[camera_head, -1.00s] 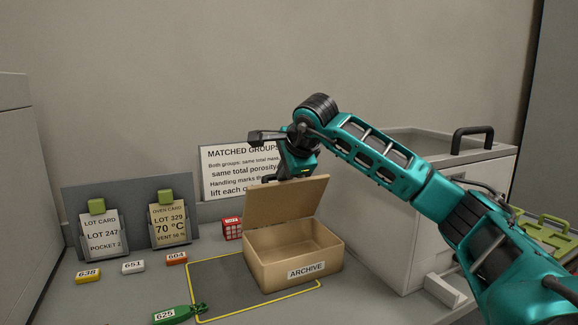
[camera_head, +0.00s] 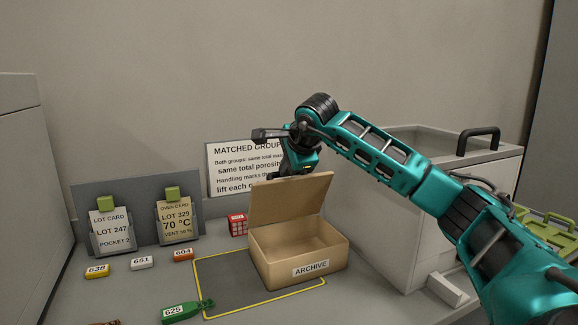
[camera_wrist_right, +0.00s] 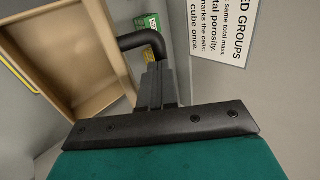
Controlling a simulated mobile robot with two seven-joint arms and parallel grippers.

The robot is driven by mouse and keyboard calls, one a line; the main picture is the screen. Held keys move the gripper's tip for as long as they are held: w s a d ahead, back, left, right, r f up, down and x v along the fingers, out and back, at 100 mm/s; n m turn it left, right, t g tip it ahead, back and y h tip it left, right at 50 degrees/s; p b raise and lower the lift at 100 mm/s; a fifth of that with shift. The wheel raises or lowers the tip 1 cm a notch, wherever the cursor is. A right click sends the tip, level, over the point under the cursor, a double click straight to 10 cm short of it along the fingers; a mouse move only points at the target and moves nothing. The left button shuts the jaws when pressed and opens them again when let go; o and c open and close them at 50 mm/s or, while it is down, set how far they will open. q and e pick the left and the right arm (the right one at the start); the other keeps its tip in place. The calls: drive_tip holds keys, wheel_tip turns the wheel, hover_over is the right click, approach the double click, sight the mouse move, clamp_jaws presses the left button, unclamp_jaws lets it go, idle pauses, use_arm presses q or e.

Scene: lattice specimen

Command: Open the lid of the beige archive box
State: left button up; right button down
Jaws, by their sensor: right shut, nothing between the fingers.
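The beige archive box (camera_head: 306,266) stands on the counter with its lid (camera_head: 290,201) raised, leaning back from the rear edge. The inside shows empty where I can see it. My right gripper (camera_head: 276,175) is shut and empty, at the back of the lid near its top edge. I cannot tell whether it touches the lid. In the right wrist view the gripper's dark fingers (camera_wrist_right: 153,62) are beside the beige box (camera_wrist_right: 75,60). My left gripper is not in view.
A yellow-outlined mat (camera_head: 222,290) lies under and left of the box. A red block (camera_head: 238,225) and a sign (camera_head: 228,170) are behind it. Card holders (camera_head: 135,225) and small numbered tags (camera_head: 141,262) are at left. A grey bin (camera_head: 400,225) stands at right.

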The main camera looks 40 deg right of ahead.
drive_tip(key=shift+w+d+r+p, duration=0.15)
drive_tip(key=shift+w+r+p, duration=0.2)
drive_tip(key=shift+w+p, duration=0.25)
use_arm(q)
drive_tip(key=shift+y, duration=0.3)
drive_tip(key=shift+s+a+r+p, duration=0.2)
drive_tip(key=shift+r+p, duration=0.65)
drive_tip(key=shift+p, duration=0.05)
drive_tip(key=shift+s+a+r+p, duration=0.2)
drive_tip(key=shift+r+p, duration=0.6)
drive_tip(key=shift+p, duration=0.1)
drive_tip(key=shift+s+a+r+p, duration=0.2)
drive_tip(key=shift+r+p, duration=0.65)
drive_tip(key=shift+p, duration=0.05)
use_arm(e)
drive_tip(key=shift+w+d+f, duration=0.1)
drive_tip(key=shift+w+d, duration=0.2)
drive_tip(key=shift+w, duration=0.65)
drive_tip(key=shift+w+d+f, duration=0.1)
drive_tip(key=shift+w+d, duration=0.25)
drive_tip(key=shift+w, duration=0.55)
drive_tip(key=shift+w+d+f, duration=0.1)
drive_tip(key=shift+w+d, duration=0.2)
drive_tip(key=shift+w, duration=0.65)
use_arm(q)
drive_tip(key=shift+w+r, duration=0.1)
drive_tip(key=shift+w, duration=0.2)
